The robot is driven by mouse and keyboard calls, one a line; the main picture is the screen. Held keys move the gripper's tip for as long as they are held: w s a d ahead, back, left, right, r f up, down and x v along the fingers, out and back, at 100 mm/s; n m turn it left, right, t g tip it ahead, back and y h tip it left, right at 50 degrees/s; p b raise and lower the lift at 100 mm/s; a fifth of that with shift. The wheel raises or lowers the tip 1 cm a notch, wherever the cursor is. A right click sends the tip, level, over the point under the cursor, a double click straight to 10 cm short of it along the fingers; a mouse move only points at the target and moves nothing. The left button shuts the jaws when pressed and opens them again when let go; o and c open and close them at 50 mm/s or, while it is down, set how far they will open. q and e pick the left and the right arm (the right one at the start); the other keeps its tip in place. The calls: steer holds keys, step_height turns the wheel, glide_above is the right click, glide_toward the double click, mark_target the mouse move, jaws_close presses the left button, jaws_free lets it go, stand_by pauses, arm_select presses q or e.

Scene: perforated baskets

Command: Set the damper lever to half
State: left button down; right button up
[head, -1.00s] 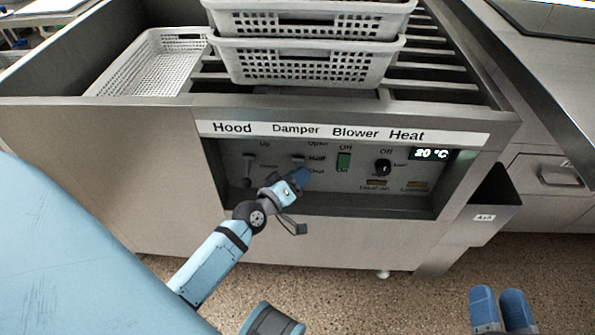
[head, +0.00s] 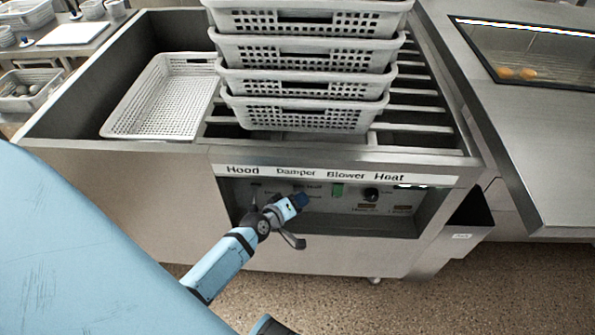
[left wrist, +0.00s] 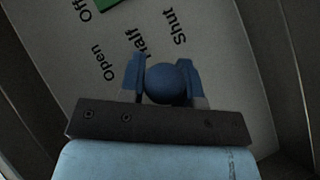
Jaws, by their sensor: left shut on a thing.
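The damper lever shows in the left wrist view as a round blue knob (left wrist: 167,83) between my left gripper's fingers (left wrist: 162,78). The fingers are shut on it. The labels Open, Half and Shut on the panel (left wrist: 205,70) run beyond the knob. The knob looks nearest to level with Half, but it stands out from the panel, so its exact setting is hard to tell. In the head view my left gripper (head: 300,200) is at the recessed control panel (head: 335,203), below the word Damper, and hides the lever. My right gripper is out of view.
The green blower switch (head: 337,190) is just right of the gripper. A black heat knob (head: 371,194) is farther right. Above, a stack of perforated baskets (head: 305,115) and a single basket (head: 165,95) stand on the unit. The panel's recess edges surround my gripper.

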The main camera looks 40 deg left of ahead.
arm_select(q)
steer(key=shift+r+g+p, duration=0.3)
steer(key=shift+g+p, duration=0.1)
steer(key=shift+p, duration=0.65)
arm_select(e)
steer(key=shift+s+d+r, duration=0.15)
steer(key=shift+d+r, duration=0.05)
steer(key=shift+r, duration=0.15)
arm_select(q)
steer(key=shift+f+n+p, duration=0.15)
steer(key=shift+n+p, duration=0.15)
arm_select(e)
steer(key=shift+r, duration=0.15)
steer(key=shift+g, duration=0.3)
arm_select(q)
steer(key=c, duration=0.8)
jaws_free()
steer(key=p+v, duration=0.1)
steer(key=v, duration=1.3)
steer(key=shift+a+p, duration=0.1)
steer(key=shift+p, duration=0.3)
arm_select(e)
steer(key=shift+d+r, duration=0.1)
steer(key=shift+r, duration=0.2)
